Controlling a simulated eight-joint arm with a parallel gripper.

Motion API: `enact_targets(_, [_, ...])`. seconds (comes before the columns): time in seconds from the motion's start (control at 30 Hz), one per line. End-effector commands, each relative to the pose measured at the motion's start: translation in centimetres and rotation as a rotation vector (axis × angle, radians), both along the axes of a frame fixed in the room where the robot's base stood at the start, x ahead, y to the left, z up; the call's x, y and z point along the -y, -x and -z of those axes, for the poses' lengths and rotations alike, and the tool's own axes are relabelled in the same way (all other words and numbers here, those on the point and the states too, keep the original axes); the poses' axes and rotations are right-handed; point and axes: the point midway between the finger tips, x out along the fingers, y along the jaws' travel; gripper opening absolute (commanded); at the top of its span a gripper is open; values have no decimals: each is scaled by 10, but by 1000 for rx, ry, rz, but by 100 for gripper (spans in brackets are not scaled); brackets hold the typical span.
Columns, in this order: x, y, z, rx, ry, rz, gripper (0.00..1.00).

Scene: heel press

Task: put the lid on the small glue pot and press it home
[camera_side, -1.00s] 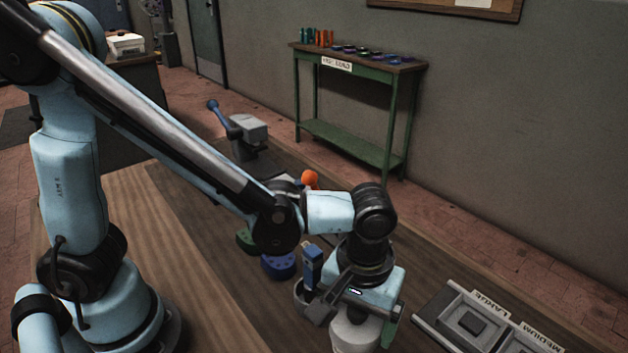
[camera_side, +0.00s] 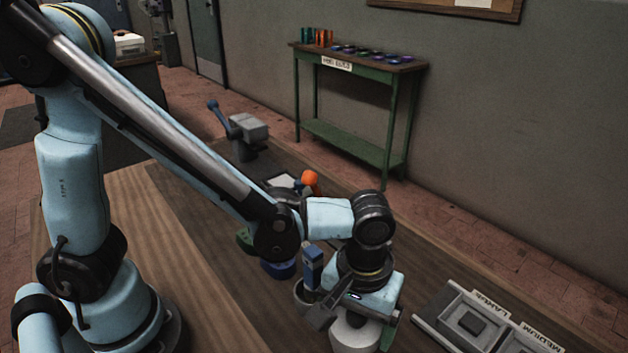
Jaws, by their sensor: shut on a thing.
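My gripper (camera_side: 352,322) points down at the lower middle of the side view, with its fingers either side of a white round piece (camera_side: 350,337). The gripper is shut on this piece. Its top and part of its side show; its lower part runs out of the picture. I cannot tell whether it is the lid alone, or the lid and the glue pot together. No separate lid or pot can be made out, and the contact below is hidden.
A grey cup with a blue-handled tool (camera_side: 312,268) stands close left of my gripper. Blue (camera_side: 277,268) and green round pieces lie behind it. A tray marked LARGE and MEDIUM (camera_side: 452,338) lies to the right. A lever press (camera_side: 245,133) and an orange knob (camera_side: 310,181) stand farther back.

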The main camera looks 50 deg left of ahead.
Motion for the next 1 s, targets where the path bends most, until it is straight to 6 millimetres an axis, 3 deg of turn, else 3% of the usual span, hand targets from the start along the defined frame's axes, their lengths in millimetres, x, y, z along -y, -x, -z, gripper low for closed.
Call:
enact_targets(0.47, [0, 0, 2, 0, 1, 0, 73])
enact_targets(0.5, [0, 0, 2, 0, 1, 0, 93])
enact_targets(0.57, [0, 0, 2, 0, 1, 0, 100])
enact_targets(1.0, [0, 0, -2, 0, 0, 0, 100])
